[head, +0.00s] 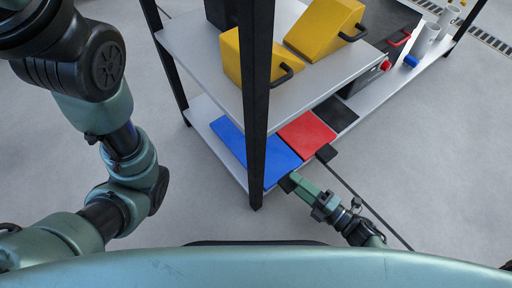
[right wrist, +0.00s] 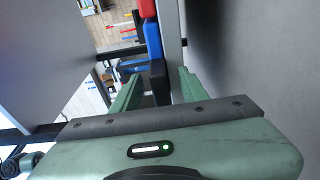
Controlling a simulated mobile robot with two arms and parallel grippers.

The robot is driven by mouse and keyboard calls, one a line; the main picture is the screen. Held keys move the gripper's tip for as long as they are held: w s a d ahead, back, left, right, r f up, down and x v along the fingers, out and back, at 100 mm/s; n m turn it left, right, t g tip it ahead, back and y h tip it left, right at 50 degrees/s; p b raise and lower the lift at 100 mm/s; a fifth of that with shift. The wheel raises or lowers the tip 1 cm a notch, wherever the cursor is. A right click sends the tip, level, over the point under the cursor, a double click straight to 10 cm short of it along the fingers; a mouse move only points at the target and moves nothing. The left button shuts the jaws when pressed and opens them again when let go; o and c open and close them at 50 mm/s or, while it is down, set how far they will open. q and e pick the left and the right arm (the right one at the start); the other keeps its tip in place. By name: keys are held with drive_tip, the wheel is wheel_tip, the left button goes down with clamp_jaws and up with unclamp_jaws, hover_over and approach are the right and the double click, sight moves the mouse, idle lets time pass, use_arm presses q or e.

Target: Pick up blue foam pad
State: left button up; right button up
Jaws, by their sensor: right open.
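The blue foam pad (head: 228,135) lies flat on the lower shelf, partly hidden behind a black post. A black tab (head: 287,185) sticks out from its near right end. My right gripper (head: 294,179) is at that tab, just outside the shelf edge. In the right wrist view the gripper (right wrist: 159,73) is open, with the black tab between its two green fingers and the blue pad (right wrist: 153,42) beyond. I cannot tell whether the fingers touch the tab. My left arm shows at the left, but its gripper is out of frame.
A red pad (head: 307,134) with its own black tab (head: 326,153) lies beside the blue one, then a black pad (head: 338,113). The upper shelf (head: 205,62) carries yellow wedges (head: 325,25) and overhangs the pads. A black post (head: 256,110) stands close by. The floor in front is clear.

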drive_tip(key=shift+w+a, duration=0.15)
clamp_jaws()
drive_tip(key=shift+r, duration=0.2)
